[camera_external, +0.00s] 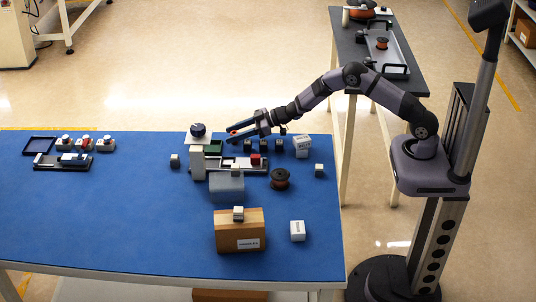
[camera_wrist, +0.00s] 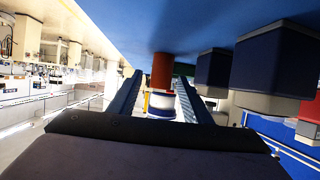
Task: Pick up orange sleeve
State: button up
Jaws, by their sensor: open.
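The orange sleeve (camera_wrist: 161,70) is a small upright cylinder; in the wrist view it shows between the two fingertips of my gripper (camera_wrist: 158,80). The fingers are open, with one on either side of it, and I cannot tell whether either one touches it. In the external view my gripper (camera_external: 230,134) reaches left, low over the back edge of the blue table. A small orange patch, the sleeve (camera_external: 235,129), shows between its fingers there; the rest is hidden. A white and blue round piece (camera_wrist: 161,104) shows just below the sleeve in the wrist view.
A dark round knob on a white block (camera_external: 198,131) stands just left of my gripper. Several dark-topped small blocks (camera_external: 262,145) stand to its right. The table's left front (camera_external: 100,220) is clear.

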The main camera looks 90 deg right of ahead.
aim_at(234, 133)
jog(key=c, duration=1.1)
jog(key=shift+c, duration=0.2)
notch_tip(234, 133, up, 10)
jog(key=shift+f+p, duration=0.1)
jog(key=shift+p, duration=0.2)
jog(key=shift+a+r, duration=0.1)
jog(key=shift+r, duration=0.1)
